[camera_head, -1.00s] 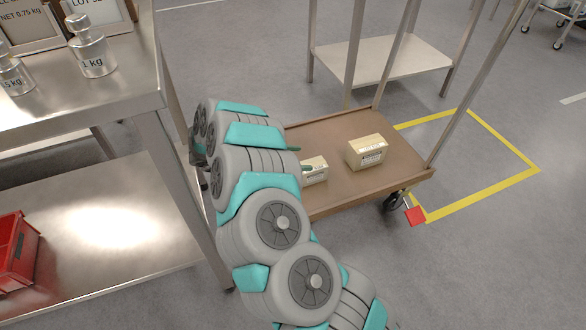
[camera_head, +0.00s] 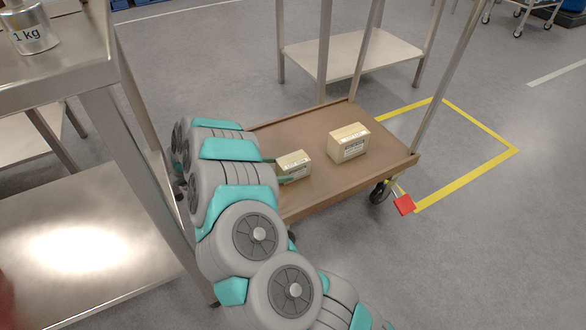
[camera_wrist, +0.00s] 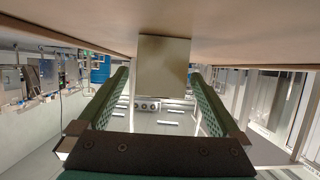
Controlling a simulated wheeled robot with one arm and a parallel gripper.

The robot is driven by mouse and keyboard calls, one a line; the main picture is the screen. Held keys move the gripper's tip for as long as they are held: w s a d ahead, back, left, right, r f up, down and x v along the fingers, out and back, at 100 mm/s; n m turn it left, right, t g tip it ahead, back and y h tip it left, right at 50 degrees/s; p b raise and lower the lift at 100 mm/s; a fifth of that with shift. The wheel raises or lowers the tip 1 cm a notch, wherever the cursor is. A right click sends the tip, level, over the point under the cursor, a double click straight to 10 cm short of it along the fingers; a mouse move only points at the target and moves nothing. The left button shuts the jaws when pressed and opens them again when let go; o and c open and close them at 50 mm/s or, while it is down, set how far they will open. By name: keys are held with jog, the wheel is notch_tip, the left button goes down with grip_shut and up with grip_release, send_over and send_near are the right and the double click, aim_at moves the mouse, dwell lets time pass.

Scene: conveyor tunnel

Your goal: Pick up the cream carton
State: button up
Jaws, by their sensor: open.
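Two cream cartons stand on the brown cart deck (camera_head: 310,190): a smaller carton (camera_head: 294,165) and a larger carton (camera_head: 349,142) behind it to the right. My gripper (camera_head: 281,170) is open at the near left side of the smaller carton, with green fingers low over the deck. In the wrist view, which is upside down, a plain carton face (camera_wrist: 163,66) lies ahead between the tips of my open gripper (camera_wrist: 160,74). Gaps show on both sides, and I cannot tell whether the tips have passed the face. My arm partly hides the deck's left end.
A steel table (camera_head: 100,90) with a 1 kg weight (camera_head: 30,36) stands close on the left. Cart posts (camera_head: 445,85) rise at the right and back. A red tag (camera_head: 404,204) hangs near a wheel. Another steel shelf unit (camera_head: 350,53) stands behind.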

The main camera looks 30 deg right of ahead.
aim_at(301, 157)
jog(key=x, duration=0.3)
jog(key=r+x, duration=0.1)
jog(key=shift+d+f, duration=0.2)
jog(key=shift+d, duration=0.3)
jog(key=shift+w+d+f, duration=0.1)
jog(key=shift+d+f, duration=0.1)
jog(key=shift+d, duration=0.2)
jog(key=shift+c, duration=0.2)
jog(key=c, duration=1.5)
jog(key=shift+r, duration=0.2)
jog(key=shift+r, duration=0.9)
jog(key=shift+s+d+r, duration=0.1)
jog(key=shift+r, duration=0.3)
jog(key=shift+s+d+r, duration=0.1)
jog(key=shift+d+r, duration=0.05)
jog(key=shift+r, duration=0.25)
jog(key=s+d, duration=0.3)
jog(key=s+d+r, duration=0.1)
jog(key=s+d, duration=0.6)
jog(key=s, duration=0.1)
jog(key=shift+d+r+p, duration=0.15)
jog(key=shift+d+p, duration=0.15)
jog(key=shift+d, duration=0.05)
